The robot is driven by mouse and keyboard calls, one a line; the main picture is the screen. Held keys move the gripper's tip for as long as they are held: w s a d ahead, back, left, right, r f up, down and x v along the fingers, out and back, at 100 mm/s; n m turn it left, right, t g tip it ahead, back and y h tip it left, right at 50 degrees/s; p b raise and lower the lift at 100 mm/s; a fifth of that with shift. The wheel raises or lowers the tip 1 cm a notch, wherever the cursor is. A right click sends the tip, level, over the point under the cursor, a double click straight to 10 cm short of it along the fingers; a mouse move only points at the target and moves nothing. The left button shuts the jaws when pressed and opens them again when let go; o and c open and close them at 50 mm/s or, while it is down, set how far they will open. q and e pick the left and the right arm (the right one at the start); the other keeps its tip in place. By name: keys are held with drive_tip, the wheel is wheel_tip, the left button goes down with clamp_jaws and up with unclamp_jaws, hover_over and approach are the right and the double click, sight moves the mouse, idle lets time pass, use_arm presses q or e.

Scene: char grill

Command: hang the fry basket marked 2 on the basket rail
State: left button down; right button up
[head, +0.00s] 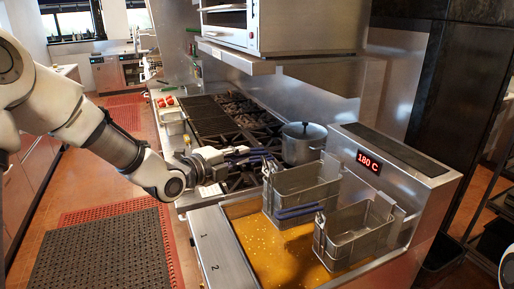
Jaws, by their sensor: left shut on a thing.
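My left gripper (228,157) is shut on the blue handle (252,156) of the far wire fry basket (302,187), at the far end of the fryer. The near fry basket (352,238) is over the near part of the oil, its blue handle (298,211) pointing left and free. The marks 1 (204,236) and 2 (214,267) are on the fryer's steel front ledge, 1 farther and 2 nearer. No number shows on the baskets themselves. I cannot clearly make out the rail or whether either basket hangs on it. My right gripper is out of view.
The fryer's golden oil (252,234) lies below the baskets. A steel housing (397,165) with a red 180 C display stands behind them. A steel shelf (285,66) overhangs the stove.

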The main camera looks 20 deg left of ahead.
use_arm(q)
drive_tip(key=s+a+f+m+h+b, duration=0.1)
drive_tip(key=s+a+f, duration=0.1)
drive_tip(key=a+f, duration=0.4)
drive_tip(key=w+d+f+b, duration=0.1)
drive_tip(key=w+d, duration=0.3)
drive_tip(key=w+d+f+b, duration=0.2)
drive_tip(key=w+d, duration=0.2)
drive_tip(key=w+d+f+b, duration=0.1)
drive_tip(key=w+d, duration=0.3)
drive_tip(key=shift+f+b, duration=0.25)
drive_tip(key=shift+b, duration=0.05)
idle(0.8)
drive_tip(key=shift+s, duration=0.1)
